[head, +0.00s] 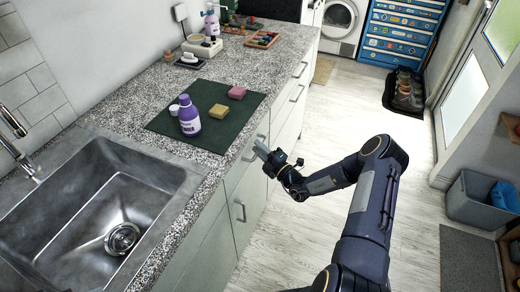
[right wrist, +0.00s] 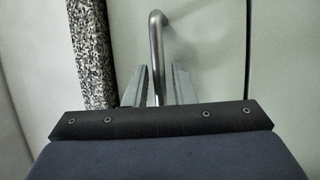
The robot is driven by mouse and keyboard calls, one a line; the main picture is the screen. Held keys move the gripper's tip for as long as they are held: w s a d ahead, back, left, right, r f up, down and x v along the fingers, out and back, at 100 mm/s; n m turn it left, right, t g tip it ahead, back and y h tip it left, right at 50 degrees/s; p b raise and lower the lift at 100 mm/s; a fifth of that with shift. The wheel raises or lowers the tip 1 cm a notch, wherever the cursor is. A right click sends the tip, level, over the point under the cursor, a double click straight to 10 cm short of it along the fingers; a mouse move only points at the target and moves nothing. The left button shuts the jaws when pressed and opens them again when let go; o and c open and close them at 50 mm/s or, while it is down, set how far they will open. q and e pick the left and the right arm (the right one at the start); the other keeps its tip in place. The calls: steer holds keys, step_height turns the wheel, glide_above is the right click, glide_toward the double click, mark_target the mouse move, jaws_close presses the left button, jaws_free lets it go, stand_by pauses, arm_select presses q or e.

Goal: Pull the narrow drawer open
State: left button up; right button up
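The narrow drawer (head: 237,173) is a pale front just under the counter edge, beside the green mat. It looks closed. Its metal bar handle (right wrist: 156,40) runs between the two fingers of my right gripper (right wrist: 159,85) in the right wrist view. The fingers are open, one on each side of the bar, with a small gap showing on both sides. In the head view the right gripper (head: 262,153) is at the drawer front and hides part of the handle. My left gripper is not in view.
A cabinet door handle (head: 240,211) sits below the drawer. The speckled counter (head: 255,70) carries a green mat (head: 165,122) with a purple bottle (head: 189,118) and two sponges. A metal sink (head: 75,200) is at left. The floor (head: 315,135) beside the cabinets is clear.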

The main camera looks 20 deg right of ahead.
jaws_close()
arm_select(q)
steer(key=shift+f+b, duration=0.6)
arm_select(e)
steer(key=s+d, duration=2)
steer(key=s, duration=0.2)
steer(key=shift+s+d, duration=0.15)
steer(key=shift+s, duration=0.2)
steer(key=shift+o, duration=1.3)
jaws_free()
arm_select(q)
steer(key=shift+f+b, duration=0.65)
arm_select(e)
steer(key=v, duration=0.8)
steer(key=shift+w, duration=0.1)
